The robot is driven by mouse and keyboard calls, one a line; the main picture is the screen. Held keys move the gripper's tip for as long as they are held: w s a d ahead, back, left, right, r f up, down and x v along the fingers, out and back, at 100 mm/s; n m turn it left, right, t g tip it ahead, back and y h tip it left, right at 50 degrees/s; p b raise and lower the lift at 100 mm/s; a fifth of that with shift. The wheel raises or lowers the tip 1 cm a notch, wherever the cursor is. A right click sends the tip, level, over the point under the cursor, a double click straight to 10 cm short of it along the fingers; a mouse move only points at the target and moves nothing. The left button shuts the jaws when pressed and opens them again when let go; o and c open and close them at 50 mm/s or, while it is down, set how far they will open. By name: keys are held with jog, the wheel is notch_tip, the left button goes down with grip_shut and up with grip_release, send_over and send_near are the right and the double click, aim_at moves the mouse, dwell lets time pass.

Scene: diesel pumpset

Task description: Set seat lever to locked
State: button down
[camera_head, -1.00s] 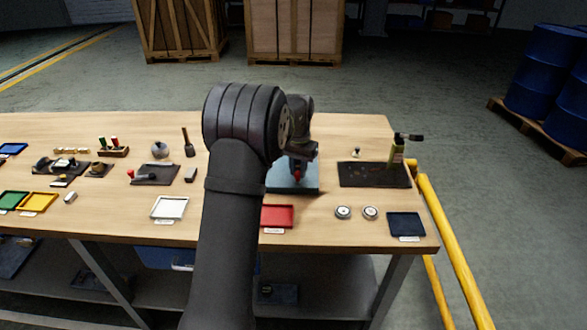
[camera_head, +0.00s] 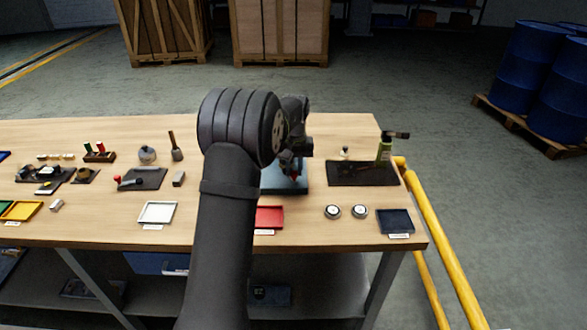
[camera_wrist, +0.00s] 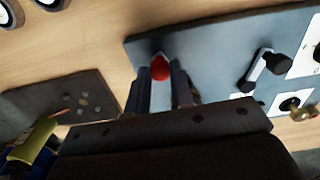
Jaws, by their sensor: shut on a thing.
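A lever with a red knob stands on a blue-grey plate (camera_head: 272,185) at the middle of the bench. In the wrist view the red knob (camera_wrist: 160,67) shows at the fingertips, with the pale lever shaft between the fingers. My gripper (camera_wrist: 161,88) is shut on this lever from both sides. In the head view my gripper (camera_head: 292,170) is over the plate, and my arm hides part of it. In the wrist view the plate (camera_wrist: 205,55) also carries a black handle (camera_wrist: 263,72) and white labels. I cannot read the labels or tell a locked mark.
A dark mat (camera_head: 350,175) with a green bottle (camera_head: 384,150) lies right of the plate. A red tray (camera_head: 269,217), two round gauges and a navy tray (camera_head: 395,222) lie in front. Another plate (camera_head: 148,180) with a red-knobbed lever is left. Yellow rails (camera_head: 430,235) stand beyond the right edge.

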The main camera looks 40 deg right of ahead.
aim_at(294, 172)
jog(key=c, duration=1.3)
grip_release()
jog(key=shift+o, duration=0.2)
jog(key=shift+r, duration=0.1)
notch_tip(294, 172, up, 17)
jog(key=shift+r, duration=0.15)
notch_tip(294, 172, down, 18)
jog(key=shift+r, duration=0.25)
jog(key=shift+r, duration=0.15)
